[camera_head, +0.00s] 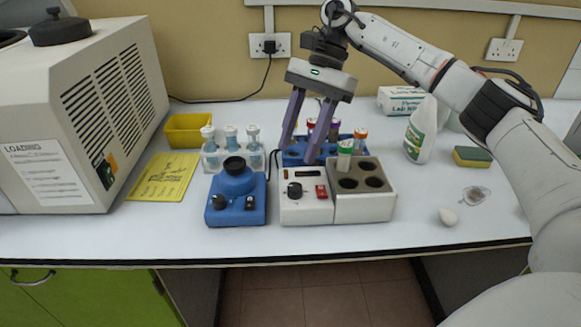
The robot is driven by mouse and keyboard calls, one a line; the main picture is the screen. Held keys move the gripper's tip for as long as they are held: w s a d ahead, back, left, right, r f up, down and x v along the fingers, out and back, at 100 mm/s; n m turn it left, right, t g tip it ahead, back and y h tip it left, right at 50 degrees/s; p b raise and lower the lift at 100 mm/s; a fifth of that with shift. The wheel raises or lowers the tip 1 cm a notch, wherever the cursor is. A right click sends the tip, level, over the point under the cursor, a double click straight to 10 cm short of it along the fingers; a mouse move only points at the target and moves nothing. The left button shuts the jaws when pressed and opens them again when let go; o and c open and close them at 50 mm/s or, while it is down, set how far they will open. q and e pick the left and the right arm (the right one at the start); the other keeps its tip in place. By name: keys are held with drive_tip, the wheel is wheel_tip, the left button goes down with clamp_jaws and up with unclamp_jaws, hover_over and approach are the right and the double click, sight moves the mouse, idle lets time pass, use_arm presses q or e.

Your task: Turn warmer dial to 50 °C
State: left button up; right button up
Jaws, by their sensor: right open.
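The warmer (336,205) is a white and grey box in the middle of the bench, with round wells in its top right part. One well holds a tube with a green cap (345,147). Its black dial (295,190) is on the left part of the front panel, beside a red switch (321,191). The dial's setting is too small to read. My right gripper (299,152) points down above and behind the dial, with its two purple fingers apart and nothing seen between them. The left gripper is not in view.
A blue mixer (236,196) stands close to the left of the warmer. Racks with clear bottles (231,151) and capped tubes (291,153) stand behind. The bench front is clear.

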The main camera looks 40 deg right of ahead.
sight(295, 186)
drive_tip(key=shift+h, duration=0.4)
drive_tip(key=x, duration=0.2)
drive_tip(key=d+x, duration=0.1)
drive_tip(key=x, duration=0.2)
drive_tip(key=p+x, duration=0.1)
drive_tip(key=x, duration=0.2)
drive_tip(key=shift+s+d+f, duration=0.3)
drive_tip(key=shift+d+f, duration=0.05)
drive_tip(key=shift+c, duration=0.5)
drive_tip(key=c, duration=0.9)
drive_tip(key=shift+c, duration=0.2)
